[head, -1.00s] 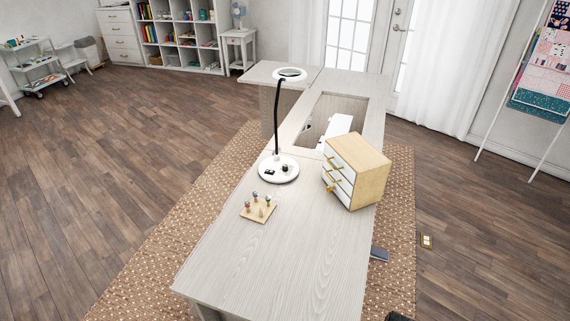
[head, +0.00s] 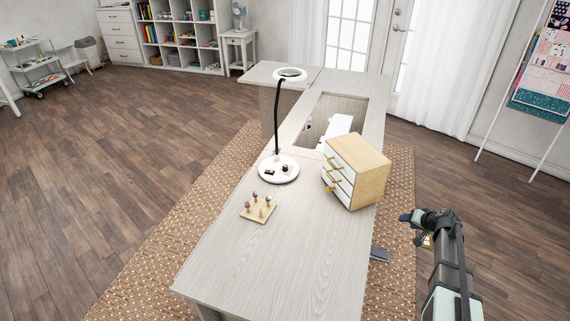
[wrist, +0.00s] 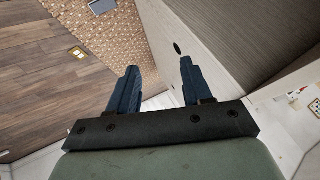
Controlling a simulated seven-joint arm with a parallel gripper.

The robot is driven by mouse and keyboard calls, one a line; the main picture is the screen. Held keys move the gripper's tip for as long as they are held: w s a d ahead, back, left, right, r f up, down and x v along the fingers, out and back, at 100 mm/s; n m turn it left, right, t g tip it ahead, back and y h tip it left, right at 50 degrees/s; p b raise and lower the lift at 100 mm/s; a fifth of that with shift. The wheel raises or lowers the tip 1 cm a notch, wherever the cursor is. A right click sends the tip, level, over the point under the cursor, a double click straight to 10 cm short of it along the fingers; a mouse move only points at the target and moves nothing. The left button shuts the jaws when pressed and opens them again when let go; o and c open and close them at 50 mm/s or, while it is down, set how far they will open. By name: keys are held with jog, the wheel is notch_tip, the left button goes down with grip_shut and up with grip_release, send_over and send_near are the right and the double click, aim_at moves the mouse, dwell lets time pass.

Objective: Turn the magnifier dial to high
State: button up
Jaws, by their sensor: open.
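The magnifier lamp stands on the table, with a round white base (head: 278,169), a black neck and a ring head (head: 290,74). A small black dial (head: 285,168) sits on the right of its base, and a dark switch-like piece (head: 269,172) sits on the left. The dial's setting is too small to read. My gripper is at the lower right in the head view (head: 412,217), off the table's right side and well apart from the lamp. In the wrist view my gripper (wrist: 160,78) has its two dark fingers spread with nothing between them.
A small wooden drawer cabinet (head: 368,172) stands on the table between the lamp and my arm. A pegged wooden board (head: 258,210) lies in front of the lamp. The table has an open well (head: 316,132) behind. The front tabletop (head: 265,270) is clear.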

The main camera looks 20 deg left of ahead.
jog(key=w+r+n+t, duration=0.1)
jog(key=w+r, duration=0.4)
jog(key=r, duration=0.3)
jog(key=w+r+n+t, duration=0.1)
jog(key=w+r+t, duration=0.1)
jog(key=w+r, duration=0.45)
jog(key=a+r+n+g+y, duration=0.1)
jog(key=a+r+n+y, duration=0.2)
jog(key=a+r+n, duration=0.6)
jog(key=a+r+n+g+y, duration=0.15)
jog(key=a+r+n, duration=0.35)
jog(key=a+r, duration=0.8)
jog(key=n+g+h, duration=0.6)
jog(key=g+h, duration=0.1)
jog(key=h, duration=0.2)
send_over(285, 165)
notch_tip(285, 165, down, 9)
notch_tip(285, 165, down, 13)
jog(key=shift+s, duration=0.1)
jog(key=shift+c, duration=0.3)
